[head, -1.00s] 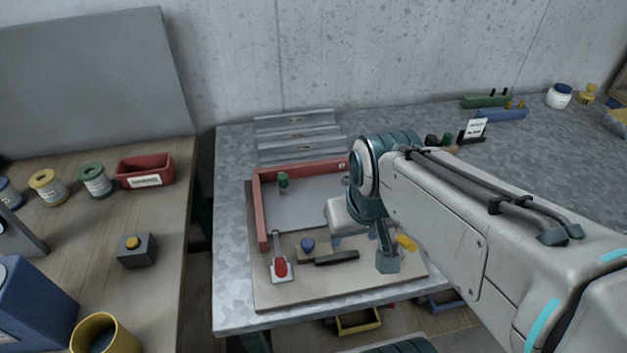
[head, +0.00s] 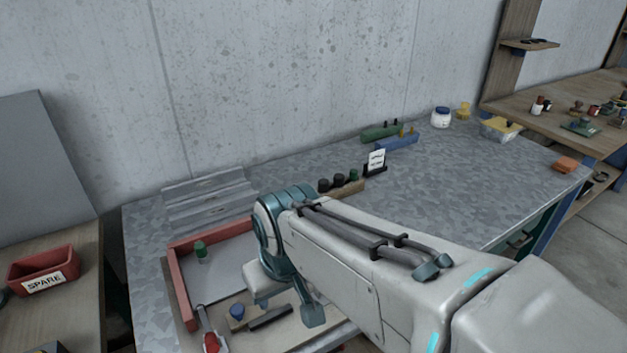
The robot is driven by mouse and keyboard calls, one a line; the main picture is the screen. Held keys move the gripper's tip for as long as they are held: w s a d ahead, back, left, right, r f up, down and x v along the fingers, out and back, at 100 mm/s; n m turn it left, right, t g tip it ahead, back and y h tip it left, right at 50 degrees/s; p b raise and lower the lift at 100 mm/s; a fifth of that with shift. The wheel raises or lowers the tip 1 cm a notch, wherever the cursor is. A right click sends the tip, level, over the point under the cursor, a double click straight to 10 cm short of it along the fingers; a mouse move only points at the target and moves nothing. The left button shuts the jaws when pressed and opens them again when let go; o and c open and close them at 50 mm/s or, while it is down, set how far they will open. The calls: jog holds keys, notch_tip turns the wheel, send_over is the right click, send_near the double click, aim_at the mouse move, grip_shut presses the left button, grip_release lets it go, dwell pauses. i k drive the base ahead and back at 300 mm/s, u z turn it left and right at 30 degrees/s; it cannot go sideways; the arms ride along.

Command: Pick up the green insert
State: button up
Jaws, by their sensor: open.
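A green block with dark pegs (head: 380,132) lies at the back of the grey table, behind a blue block with yellow pegs (head: 397,142). A small green-topped piece (head: 202,252) stands inside the red-edged frame at the left. I cannot tell from looks alone which green thing is the insert. My gripper (head: 287,309) points down over the board at the table's front left, open, beside a black bar (head: 270,317). It is well apart from the green block and right of the green-topped piece. My arm hides part of the board.
A small sign (head: 376,160) and a holder with dark knobs (head: 341,184) stand between my arm and the green block. A red frame wall (head: 179,287) and a blue knob (head: 236,311) are near the gripper. The table's right half (head: 470,180) is mostly clear.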

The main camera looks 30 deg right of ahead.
aim_at(353, 174)
jog(key=k, duration=1)
jog(key=z, duration=2.35)
jog(key=i, duration=1.55)
jog(key=u, duration=2.55)
jog(key=i, duration=0.25)
jog(key=z, duration=0.2)
